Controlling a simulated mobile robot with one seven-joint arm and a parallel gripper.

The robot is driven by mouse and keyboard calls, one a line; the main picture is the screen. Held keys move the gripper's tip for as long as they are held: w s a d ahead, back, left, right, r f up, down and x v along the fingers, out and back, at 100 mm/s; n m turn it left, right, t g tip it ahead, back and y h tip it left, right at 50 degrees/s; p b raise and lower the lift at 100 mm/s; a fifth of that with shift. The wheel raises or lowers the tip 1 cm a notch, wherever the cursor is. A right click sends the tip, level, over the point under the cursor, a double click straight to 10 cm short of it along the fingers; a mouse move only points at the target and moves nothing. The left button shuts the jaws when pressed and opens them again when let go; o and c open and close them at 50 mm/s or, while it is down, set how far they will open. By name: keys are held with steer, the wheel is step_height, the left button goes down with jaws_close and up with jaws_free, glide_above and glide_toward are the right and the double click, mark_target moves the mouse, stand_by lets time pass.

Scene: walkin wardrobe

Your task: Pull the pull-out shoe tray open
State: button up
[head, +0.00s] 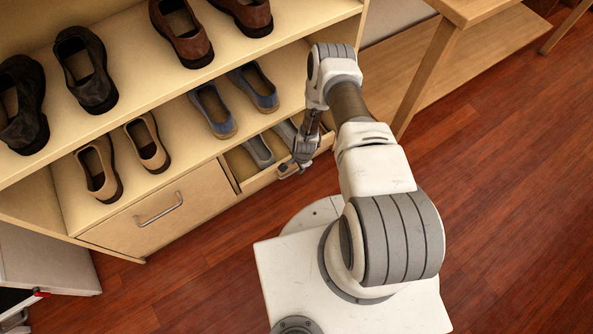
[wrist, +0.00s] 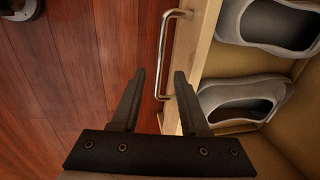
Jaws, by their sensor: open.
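The pull-out shoe tray (head: 259,182) is at the bottom right of the shelf unit and stands partly pulled out. Grey shoes (wrist: 242,97) lie inside it. Its metal bar handle (wrist: 168,55) is on the front panel in the wrist view; in the head view it is mostly hidden by my gripper (head: 291,168). My gripper (wrist: 159,73) is open and empty at the tray's front. In the wrist view its fingertips lie on either side of the handle's near end, the right one over the front panel. I cannot tell whether they touch it.
A closed drawer (head: 185,214) with its own handle (head: 158,210) is to the left. Blue shoes (head: 213,112) and beige shoes (head: 148,143) stand on the shelf above. A wooden table leg (head: 428,78) stands to the right. The red wood floor (head: 480,200) before the tray is clear.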

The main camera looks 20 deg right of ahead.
mark_target(296, 170)
steer(key=shift+w+a+f+b, duration=0.1)
steer(key=shift+w+f+b, duration=0.15)
steer(key=shift+f, duration=0.7)
steer(key=shift+w+f+b, duration=0.15)
steer(key=shift+f+b, duration=0.2)
steer(key=shift+f, duration=0.6)
jaws_close()
